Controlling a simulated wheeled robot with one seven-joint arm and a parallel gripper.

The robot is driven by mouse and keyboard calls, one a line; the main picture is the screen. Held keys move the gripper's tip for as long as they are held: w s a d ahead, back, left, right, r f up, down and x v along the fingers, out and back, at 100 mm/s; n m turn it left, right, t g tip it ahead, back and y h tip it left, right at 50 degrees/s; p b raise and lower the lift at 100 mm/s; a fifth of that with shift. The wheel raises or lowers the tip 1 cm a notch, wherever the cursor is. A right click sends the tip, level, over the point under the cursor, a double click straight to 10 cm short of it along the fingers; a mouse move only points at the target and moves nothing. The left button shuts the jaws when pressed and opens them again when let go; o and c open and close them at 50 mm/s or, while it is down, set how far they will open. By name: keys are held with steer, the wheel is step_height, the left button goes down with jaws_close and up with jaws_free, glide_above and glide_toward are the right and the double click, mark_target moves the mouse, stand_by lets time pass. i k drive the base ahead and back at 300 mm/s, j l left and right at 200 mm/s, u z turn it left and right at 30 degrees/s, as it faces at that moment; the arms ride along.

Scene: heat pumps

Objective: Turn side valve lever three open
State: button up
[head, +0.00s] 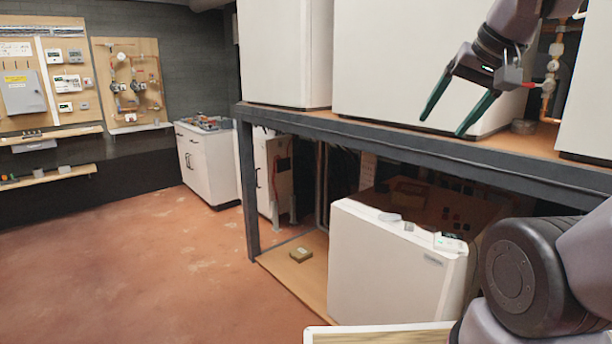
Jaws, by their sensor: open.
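My gripper (443,125) is in the upper right of the head view, with its two dark green fingers apart and nothing between them. It points down and to the left, in front of a large white cabinet (400,60) on the upper shelf. To its right, a vertical copper pipe with brass fittings (552,66) stands between two white cabinets. A small red part (529,85) shows beside the pipe, partly hidden by my gripper's body; I cannot tell whether it is a valve lever. No side valve lever can be told clearly by number.
A dark metal shelf frame (400,145) runs under the upper cabinets. A white unit (390,262) stands below it. A small box (300,255) lies on the lower board. A white cupboard (205,165) and wall panels are at the left. The reddish floor there is clear.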

mark_target(547, 86)
steer(key=l+z, duration=0.2)
steer(key=l, duration=0.25)
steer(key=i+l+z, duration=0.15)
steer(key=l, duration=0.3)
steer(key=i+l+z, duration=0.2)
steer(key=l, duration=0.2)
